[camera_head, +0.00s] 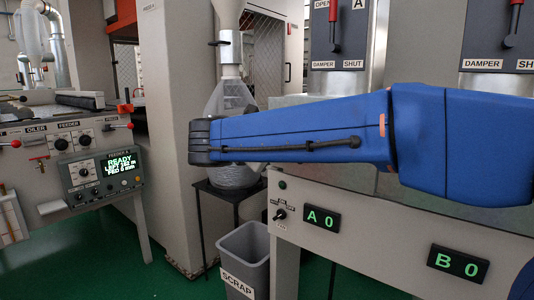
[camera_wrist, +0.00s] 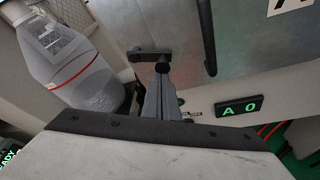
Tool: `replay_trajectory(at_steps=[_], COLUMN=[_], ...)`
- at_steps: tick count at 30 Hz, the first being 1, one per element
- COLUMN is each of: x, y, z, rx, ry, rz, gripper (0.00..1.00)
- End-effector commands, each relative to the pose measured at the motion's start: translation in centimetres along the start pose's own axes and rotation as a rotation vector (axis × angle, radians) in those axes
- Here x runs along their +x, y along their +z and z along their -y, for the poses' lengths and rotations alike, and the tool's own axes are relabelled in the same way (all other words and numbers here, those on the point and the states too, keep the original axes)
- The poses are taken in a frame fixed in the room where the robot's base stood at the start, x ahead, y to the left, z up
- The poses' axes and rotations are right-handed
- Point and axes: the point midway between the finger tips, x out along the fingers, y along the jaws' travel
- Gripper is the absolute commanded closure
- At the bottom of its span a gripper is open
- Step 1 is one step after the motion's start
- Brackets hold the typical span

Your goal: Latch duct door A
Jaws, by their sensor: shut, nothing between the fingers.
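In the wrist view, my gripper (camera_wrist: 163,88) is shut, its narrow grey fingers pointing up the picture. A dark lever with a round knob (camera_wrist: 151,54) lies at the fingertips, in front of the sheet-metal panel. I cannot tell whether the fingers touch it. The grey metal panel (camera_wrist: 182,30), which looks like the door of duct A, has a dark upright bar (camera_wrist: 207,35) on its right. I cannot tell whether the door is fully closed. In the head view, my blue arm reaches left across the duct front and hides the door and latch.
A green "A 0" display (camera_head: 321,218) and a "B 0" display (camera_head: 458,262) sit on the cabinet front. A clear collection bag (camera_head: 231,98) hangs left of the duct. A grey scrap bin (camera_head: 246,250) stands below. Damper A's red lever (camera_head: 334,30) is above the arm.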

Motion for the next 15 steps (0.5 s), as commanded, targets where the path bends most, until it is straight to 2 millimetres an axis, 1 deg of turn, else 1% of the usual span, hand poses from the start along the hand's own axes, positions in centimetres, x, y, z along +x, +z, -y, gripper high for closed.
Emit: replay_trajectory(at_steps=[9,15], x=[-0.4,-0.5], y=[1.1,1.5], z=[-0.1,-0.1], rx=[-0.217,-0.222], ry=[-0.077,-0.078], rz=[0.001,0.001], gripper=[1.00,1.00])
